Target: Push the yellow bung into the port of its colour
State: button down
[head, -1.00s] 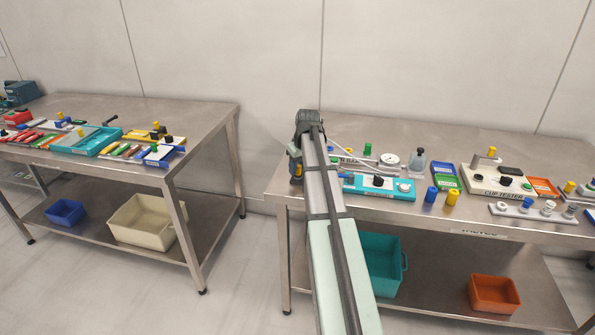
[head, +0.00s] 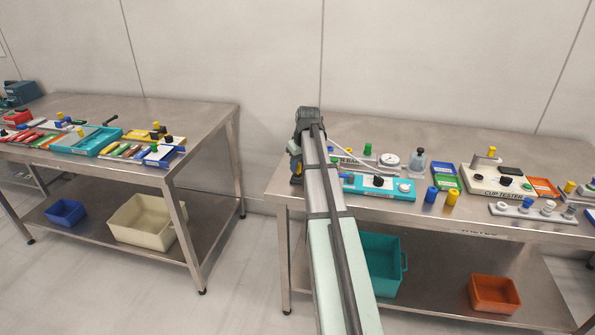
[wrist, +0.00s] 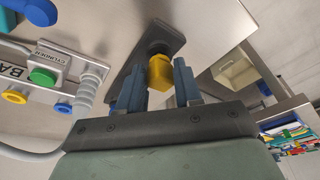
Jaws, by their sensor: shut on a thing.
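The yellow bung (wrist: 160,72) sits between the two blue-grey fingers of my gripper (wrist: 160,86) in the wrist view, and the fingers are shut on it. A dark grey slab (wrist: 150,40) lies behind the bung; I cannot tell whether they touch. To the left in the wrist view, a pale unit carries a yellow round port (wrist: 15,97) and a blue round port (wrist: 63,107). The bung is apart from the yellow port. In the head view my gripper (head: 297,165) is at the left end of the right-hand table, largely hidden by my arm.
The pale unit also has a green knob (wrist: 42,76) and a ribbed grey hose fitting (wrist: 88,92). In the head view, a teal tray (head: 376,186), a gauge (head: 389,160) and a cup tester (head: 500,187) stand to the right. The right-hand table's back strip (head: 450,140) is clear.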

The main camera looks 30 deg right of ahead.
jog(key=shift+w+v, duration=0.25)
jog(key=shift+v, duration=0.7)
jog(key=shift+w+v, duration=0.2)
jog(key=shift+v, duration=0.8)
jog(key=shift+r, duration=0.1)
jog(key=shift+w+d+r, duration=0.1)
jog(key=shift+d+r, duration=0.05)
jog(key=shift+d, duration=0.45)
jog(key=w+d+r, duration=0.1)
jog(key=d+r, duration=0.2)
jog(key=d, duration=0.9)
jog(key=d+r, duration=0.2)
jog(key=d, duration=1)
jog(key=f, duration=0.4)
jog(key=shift+s+a+f, duration=0.1)
jog(key=shift+a+f, duration=0.05)
jog(key=shift+a, duration=0.25)
jog(key=shift+x, duration=0.75)
jog(key=shift+s, duration=0.1)
